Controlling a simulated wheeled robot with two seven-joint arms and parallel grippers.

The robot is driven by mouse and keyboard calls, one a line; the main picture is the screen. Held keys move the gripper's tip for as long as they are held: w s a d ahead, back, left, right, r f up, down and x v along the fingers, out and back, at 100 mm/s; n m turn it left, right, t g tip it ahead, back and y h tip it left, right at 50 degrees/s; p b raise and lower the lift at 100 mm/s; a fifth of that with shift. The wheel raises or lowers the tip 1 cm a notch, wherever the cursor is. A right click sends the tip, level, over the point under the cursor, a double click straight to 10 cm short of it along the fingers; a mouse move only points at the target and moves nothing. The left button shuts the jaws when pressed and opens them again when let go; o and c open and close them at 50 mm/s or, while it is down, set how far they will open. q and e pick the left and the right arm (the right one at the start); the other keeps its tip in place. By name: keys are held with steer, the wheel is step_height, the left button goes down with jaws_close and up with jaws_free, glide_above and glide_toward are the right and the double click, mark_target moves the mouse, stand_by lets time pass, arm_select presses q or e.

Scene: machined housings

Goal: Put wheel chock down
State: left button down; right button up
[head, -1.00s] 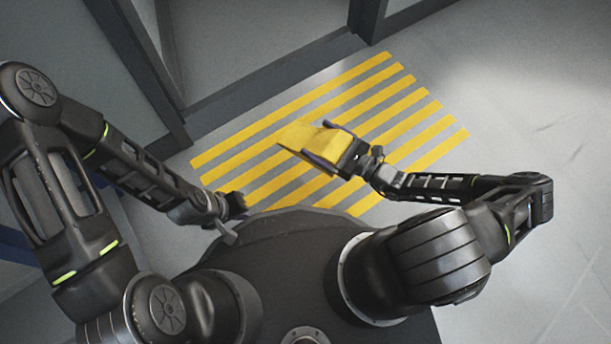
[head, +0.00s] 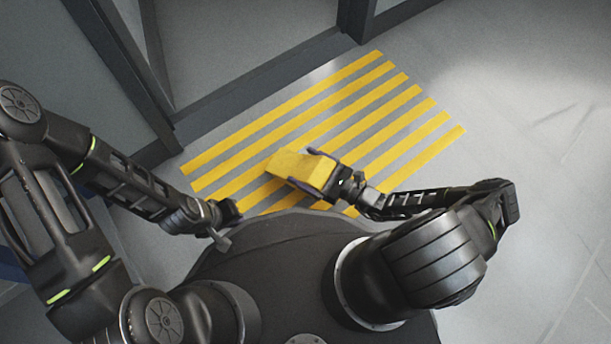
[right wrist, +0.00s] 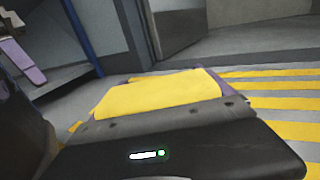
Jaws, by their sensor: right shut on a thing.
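The yellow wheel chock (head: 303,168) is in the head view over the striped floor area. My right gripper (head: 322,172) is shut on it, with a finger on each side. In the right wrist view the chock (right wrist: 158,94) lies beyond the dark gripper body, and a purple-grey finger shows at its right edge. Whether the chock touches the floor cannot be told. My left gripper (head: 226,212) is low at the left beside my base; its fingers are too small and dark to tell if they are open.
Yellow stripes (head: 398,129) mark the grey floor in front of my base. A dark-framed door or wall panel (head: 245,50) stands behind them. The floor to the right (head: 530,110) is clear. A blue post (right wrist: 82,36) stands at the left in the right wrist view.

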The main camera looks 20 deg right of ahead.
steer(key=shift+f, duration=0.2)
step_height(320, 180, down, 4)
steer(key=shift+r+b, duration=0.15)
steer(key=shift+b, duration=1)
steer(key=o, duration=1.8)
steer(key=shift+f, duration=0.25)
steer(key=shift+r, duration=0.15)
